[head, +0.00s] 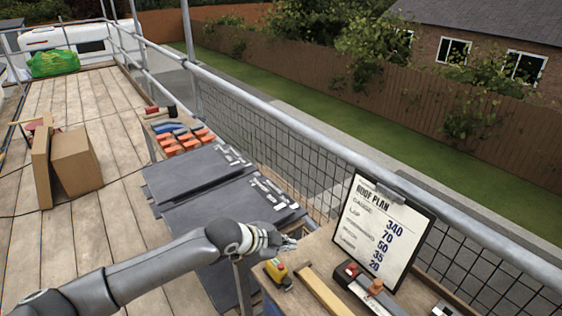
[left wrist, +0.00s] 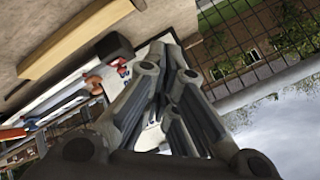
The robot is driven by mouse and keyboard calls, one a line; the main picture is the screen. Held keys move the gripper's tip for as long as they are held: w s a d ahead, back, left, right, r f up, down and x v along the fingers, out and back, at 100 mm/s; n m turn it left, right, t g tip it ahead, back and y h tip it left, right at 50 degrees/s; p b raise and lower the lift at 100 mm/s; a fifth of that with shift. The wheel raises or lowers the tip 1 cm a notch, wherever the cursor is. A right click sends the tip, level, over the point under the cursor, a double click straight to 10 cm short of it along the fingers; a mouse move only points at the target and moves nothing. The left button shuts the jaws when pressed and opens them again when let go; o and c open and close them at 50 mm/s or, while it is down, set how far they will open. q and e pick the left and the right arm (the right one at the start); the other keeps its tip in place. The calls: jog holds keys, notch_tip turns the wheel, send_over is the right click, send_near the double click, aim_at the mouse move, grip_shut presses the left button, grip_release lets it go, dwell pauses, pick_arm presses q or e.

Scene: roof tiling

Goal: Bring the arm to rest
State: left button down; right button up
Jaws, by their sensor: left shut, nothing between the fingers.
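My left arm (head: 160,268) reaches in from the lower left of the head view. My right gripper is in neither view.
Near the gripper are a yellow tape measure (head: 279,273), a wooden batten (head: 322,292) and a propped roof-plan clipboard (head: 384,232). Dark slates (head: 215,215) lie stacked behind. A mesh guardrail (head: 300,165) runs along the right. The plank deck (head: 110,225) has open room left; cardboard boxes (head: 75,160) stand there.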

pick_arm(q)
jog(key=s+d+f+n+g, duration=0.1)
jog(key=s+f+n, duration=0.1)
jog(key=s, duration=0.5)
jog(key=s+d+f+n, duration=0.1)
jog(key=s+d+n, duration=0.1)
jog(key=s, duration=0.5)
jog(key=s+a+f+n+g+y, duration=0.1)
jog(key=s+a+f+n+y, duration=0.2)
jog(key=s+a+n, duration=0.55)
jog(key=s+a+f+n+g+y, duration=0.15)
jog(key=s+a+n+y, duration=0.25)
jog(key=s+a, duration=1)
jog(key=s+a+f+x, duration=0.1)
jog(key=s+x, duration=0.1)
jog(key=x, duration=1.1)
jog(key=s+x, duration=0.3)
jog(key=x, duration=0.9)
jog(key=s+a+f+g, duration=0.1)
jog(key=s+a+f, duration=0.2)
jog(key=s+f, duration=1.3)
jog(key=shift+s+f+g, duration=0.35)
jog(key=shift+s+f, duration=0.05)
jog(key=shift+f, duration=0.45)
